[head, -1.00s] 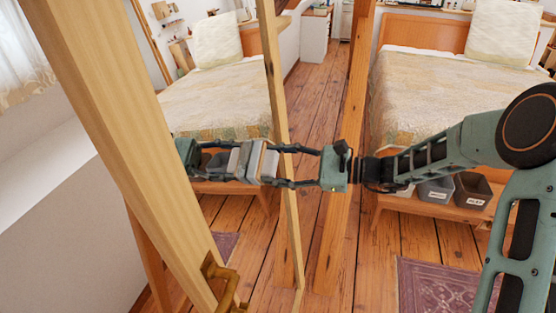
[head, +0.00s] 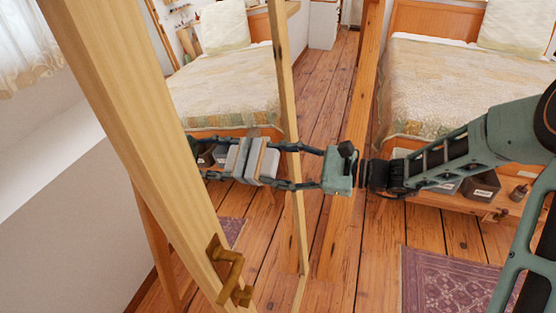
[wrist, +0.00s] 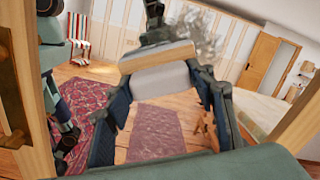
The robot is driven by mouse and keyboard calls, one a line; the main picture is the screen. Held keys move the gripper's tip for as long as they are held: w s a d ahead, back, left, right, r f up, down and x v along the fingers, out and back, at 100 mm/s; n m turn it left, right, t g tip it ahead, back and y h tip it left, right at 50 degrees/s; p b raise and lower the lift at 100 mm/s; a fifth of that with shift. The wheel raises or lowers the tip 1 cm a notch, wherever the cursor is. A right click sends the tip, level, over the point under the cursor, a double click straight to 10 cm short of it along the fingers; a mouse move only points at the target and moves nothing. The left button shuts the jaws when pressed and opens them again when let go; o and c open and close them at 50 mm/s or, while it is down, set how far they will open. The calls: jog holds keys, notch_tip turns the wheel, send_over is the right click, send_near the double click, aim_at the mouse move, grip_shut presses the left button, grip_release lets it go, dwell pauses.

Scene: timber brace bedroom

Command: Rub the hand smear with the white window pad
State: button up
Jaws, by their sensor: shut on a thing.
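The white window pad (head: 267,165), pale with a beige facing edge, is held between the fingers of my gripper (head: 277,166) in the head view. In the wrist view the pad (wrist: 160,80) sits between the two dark fingers, tilted slightly. It faces a reflecting glass pane in a light timber frame (head: 125,130). A mirrored pad and gripper show just left of the real ones; whether the pad touches the glass I cannot tell. A greyish patch, apparently the hand smear (wrist: 204,32), shows above and right of the pad in the wrist view. I cannot make it out in the head view.
A brass handle (head: 230,272) juts from the frame's lower part. The thin frame edge (head: 290,95) stands close to my fingers. A bed (head: 455,85) with bins beneath stands at right. A purple rug (head: 445,280) lies on open plank floor.

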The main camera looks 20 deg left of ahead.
jog(key=shift+s+d, duration=0.15)
jog(key=shift+s, duration=1.45)
jog(key=shift+r+p, duration=0.95)
jog(key=shift+r, duration=0.35)
jog(key=shift+w+a, duration=0.3)
jog(key=shift+w, duration=2)
jog(key=shift+w+a, duration=0.35)
jog(key=shift+w, duration=1.9)
jog(key=shift+w+a, duration=0.3)
jog(key=shift+w, duration=2)
jog(key=shift+a+r+p, duration=0.15)
jog(key=shift+r+p, duration=0.4)
jog(key=shift+r, duration=0.75)
jog(key=b, duration=0.1)
send_over(257, 171)
jog(key=d, duration=0.3)
jog(key=shift+w+a+f, duration=0.1)
jog(key=shift+w+a, duration=0.1)
jog(key=shift+w, duration=0.05)
